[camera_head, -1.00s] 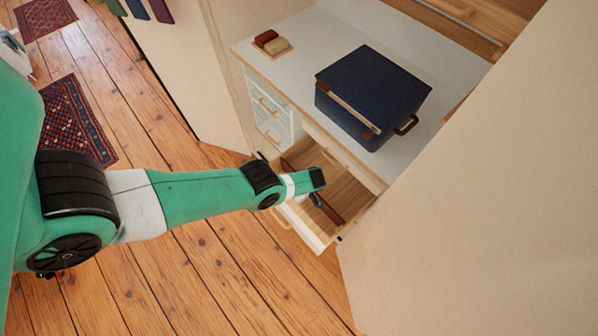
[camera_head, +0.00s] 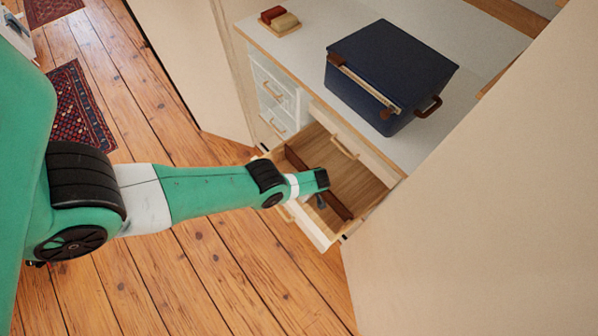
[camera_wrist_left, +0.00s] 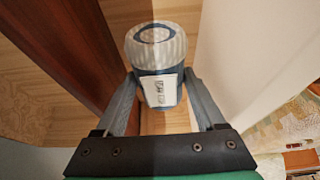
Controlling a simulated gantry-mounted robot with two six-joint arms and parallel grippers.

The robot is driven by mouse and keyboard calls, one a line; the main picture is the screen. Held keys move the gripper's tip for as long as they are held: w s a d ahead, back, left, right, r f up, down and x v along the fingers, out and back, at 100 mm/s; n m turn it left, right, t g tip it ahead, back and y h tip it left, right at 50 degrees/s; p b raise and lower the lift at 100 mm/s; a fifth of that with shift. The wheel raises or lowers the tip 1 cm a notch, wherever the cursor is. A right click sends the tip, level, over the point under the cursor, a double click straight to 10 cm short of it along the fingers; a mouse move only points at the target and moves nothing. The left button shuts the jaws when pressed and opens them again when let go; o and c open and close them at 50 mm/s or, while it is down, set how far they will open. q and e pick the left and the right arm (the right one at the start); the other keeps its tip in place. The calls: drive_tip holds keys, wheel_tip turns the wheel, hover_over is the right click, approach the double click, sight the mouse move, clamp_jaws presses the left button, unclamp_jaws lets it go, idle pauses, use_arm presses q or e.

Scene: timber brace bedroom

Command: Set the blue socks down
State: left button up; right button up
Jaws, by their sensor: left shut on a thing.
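The blue socks (camera_wrist_left: 157,50) show in the left wrist view as a rolled blue and white striped bundle with a white label. My left gripper (camera_wrist_left: 162,88) is shut on them, one finger on each side. In the head view my left arm reaches over the open wooden drawer (camera_head: 365,188), and its gripper (camera_head: 321,201) points down into it; the socks are hidden there. In the wrist view the socks are between a dark brown divider (camera_wrist_left: 95,45) and a pale drawer wall (camera_wrist_left: 225,50). I cannot tell whether they touch the drawer's bottom. My right gripper is not in view.
Above the drawer, the white desktop (camera_head: 300,55) holds a dark blue box (camera_head: 390,65) and a small red and tan item (camera_head: 280,19). A closed drawer unit (camera_head: 275,95) is to the left. The drawer's compartment beyond the divider looks empty.

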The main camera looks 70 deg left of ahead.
use_arm(q)
drive_tip(key=shift+f+b, duration=0.55)
drive_tip(key=shift+b, duration=0.1)
drive_tip(key=o, duration=1.5)
drive_tip(key=shift+r, duration=0.1)
drive_tip(key=p+v, duration=1.1)
drive_tip(key=v, duration=0.2)
drive_tip(key=shift+p, duration=0.3)
drive_tip(key=shift+a, duration=0.1)
